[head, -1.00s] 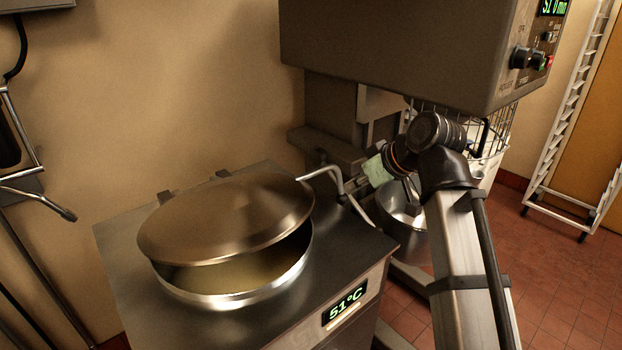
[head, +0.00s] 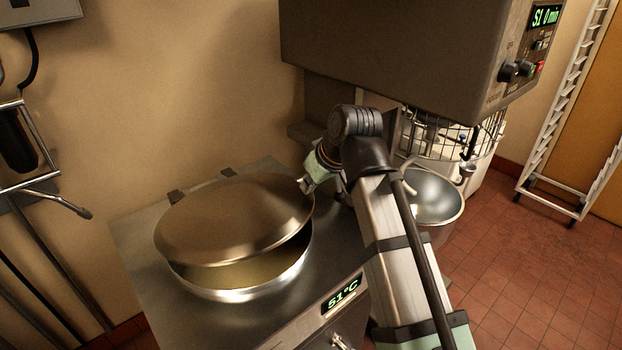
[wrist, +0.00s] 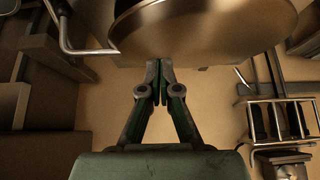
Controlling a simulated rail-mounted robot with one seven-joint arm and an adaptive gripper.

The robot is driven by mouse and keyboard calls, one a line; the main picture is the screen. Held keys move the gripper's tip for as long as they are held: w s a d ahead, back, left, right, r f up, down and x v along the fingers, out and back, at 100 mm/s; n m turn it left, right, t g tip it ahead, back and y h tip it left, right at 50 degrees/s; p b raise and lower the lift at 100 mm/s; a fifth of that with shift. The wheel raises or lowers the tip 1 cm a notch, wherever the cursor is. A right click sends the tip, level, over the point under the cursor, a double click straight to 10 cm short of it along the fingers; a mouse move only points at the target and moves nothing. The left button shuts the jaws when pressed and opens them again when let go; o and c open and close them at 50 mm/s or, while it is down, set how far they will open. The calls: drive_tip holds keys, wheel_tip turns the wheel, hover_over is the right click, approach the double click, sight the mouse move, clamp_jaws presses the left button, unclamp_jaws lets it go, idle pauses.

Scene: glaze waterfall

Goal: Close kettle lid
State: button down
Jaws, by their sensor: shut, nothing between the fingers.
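The kettle (head: 240,293) is a round steel pan set in a steel cabinet top. Its domed lid (head: 235,220) is partly open, tilted up at the front with a dark gap over the kettle's contents. In the wrist view the lid (wrist: 205,25) fills the top, beyond my fingertips. My gripper (wrist: 160,85) is shut and empty, its fingers pointing toward the lid. In the head view my gripper (head: 305,186) is at the lid's right edge, close to its rim and handle; I cannot tell whether it touches.
A bent steel handle (wrist: 68,35) sticks out beside the lid. A large mixer (head: 400,50) overhangs at the back right, with a steel bowl (head: 432,197) below it. Red tiled floor (head: 510,260) is clear at the right.

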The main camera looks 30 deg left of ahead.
drive_tip(key=p, duration=0.2)
hover_over(298, 216)
drive_tip(key=d, duration=0.1)
drive_tip(key=f, duration=0.5)
drive_tip(key=shift+s+f, duration=0.25)
drive_tip(key=shift+s+d+f+p, duration=0.1)
drive_tip(key=shift+d+f+p, duration=0.1)
drive_tip(key=shift+f, duration=0.35)
drive_tip(key=shift+s+d+f+p, duration=0.1)
drive_tip(key=shift+f+p, duration=0.1)
drive_tip(key=shift+f, duration=0.3)
drive_tip(key=shift+d+f, duration=0.15)
drive_tip(key=shift+f, duration=0.8)
